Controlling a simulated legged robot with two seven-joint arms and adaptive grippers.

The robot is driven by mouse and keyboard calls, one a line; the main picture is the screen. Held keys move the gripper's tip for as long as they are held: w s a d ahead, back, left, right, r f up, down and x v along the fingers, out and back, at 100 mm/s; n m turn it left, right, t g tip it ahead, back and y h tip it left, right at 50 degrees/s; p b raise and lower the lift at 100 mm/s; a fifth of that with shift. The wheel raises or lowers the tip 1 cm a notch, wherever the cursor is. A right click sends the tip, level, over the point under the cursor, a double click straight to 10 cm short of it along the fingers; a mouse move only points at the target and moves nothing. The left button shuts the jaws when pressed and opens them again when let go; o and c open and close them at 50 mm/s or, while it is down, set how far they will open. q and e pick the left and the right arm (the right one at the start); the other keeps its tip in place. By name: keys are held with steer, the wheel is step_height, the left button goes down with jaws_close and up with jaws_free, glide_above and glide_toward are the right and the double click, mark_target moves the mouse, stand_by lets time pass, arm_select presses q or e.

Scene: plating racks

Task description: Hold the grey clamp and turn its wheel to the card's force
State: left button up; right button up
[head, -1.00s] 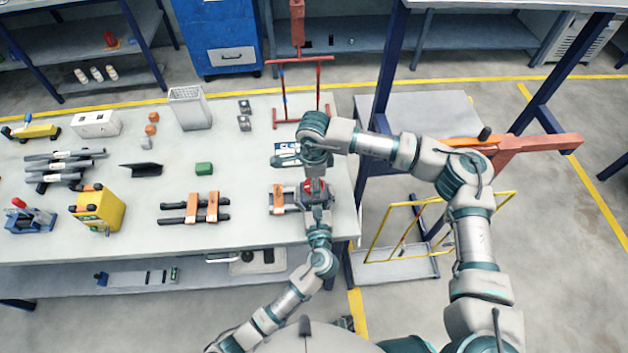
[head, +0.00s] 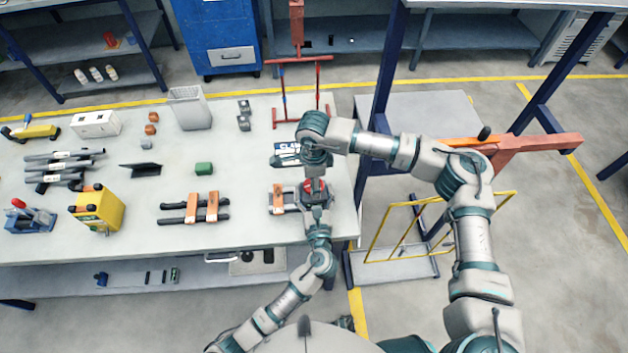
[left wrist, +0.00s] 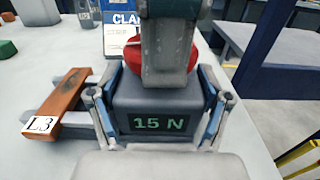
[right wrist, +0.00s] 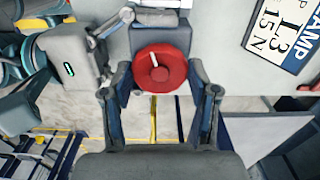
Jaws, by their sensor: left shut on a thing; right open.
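The grey clamp (left wrist: 118,90) lies near the right end of the table, its display (left wrist: 160,123) reading 15 N. Its red wheel (right wrist: 170,80) has a white mark pointing up and slightly left in the right wrist view. My left gripper (left wrist: 158,105) is shut on the clamp's grey body from the front. My right gripper (right wrist: 160,88) is open over the wheel, pointing down, with its fingers on either side; contact is unclear. The card (right wrist: 285,30) stands behind the clamp and reads L3, 15N. An orange bar (left wrist: 62,100) labelled L3 sits beside the clamp.
Another orange-and-black clamp (head: 195,208) lies to the left, with a green block (head: 204,168) behind it. A red frame (head: 300,90) stands at the back. A blue post (head: 385,70) rises just right of the table. Table surface between the clamps is clear.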

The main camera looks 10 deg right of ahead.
steer(key=o, duration=1.2)
steer(key=shift+w, duration=0.1)
steer(key=shift+c, duration=0.2)
step_height(320, 180, up, 12)
steer(key=shift+d, duration=0.1)
